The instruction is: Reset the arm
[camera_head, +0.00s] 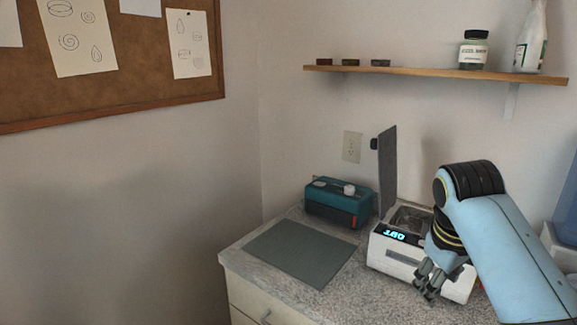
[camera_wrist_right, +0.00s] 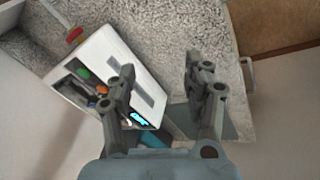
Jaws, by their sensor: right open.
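My right gripper (camera_head: 428,281) hangs down in front of the white device on the counter, at the end of my light-blue arm. In the wrist view the two fingers of this gripper (camera_wrist_right: 160,70) are apart with nothing between them. The white device (camera_head: 388,254) has a lit display and its dark lid (camera_head: 388,170) stands upright. In the wrist view the white device (camera_wrist_right: 112,60) is beside the left finger, with a green and an orange item inside. Whether the gripper touches the device cannot be told. My left gripper is not in view.
A teal box (camera_head: 330,203) stands at the back of the counter. A grey mat (camera_head: 300,252) lies bare at the front left. Above, a wooden shelf (camera_head: 430,74) holds a jar (camera_head: 473,50), a white bottle (camera_head: 531,40) and small dark blocks. A blue object (camera_head: 567,205) stands at the right edge.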

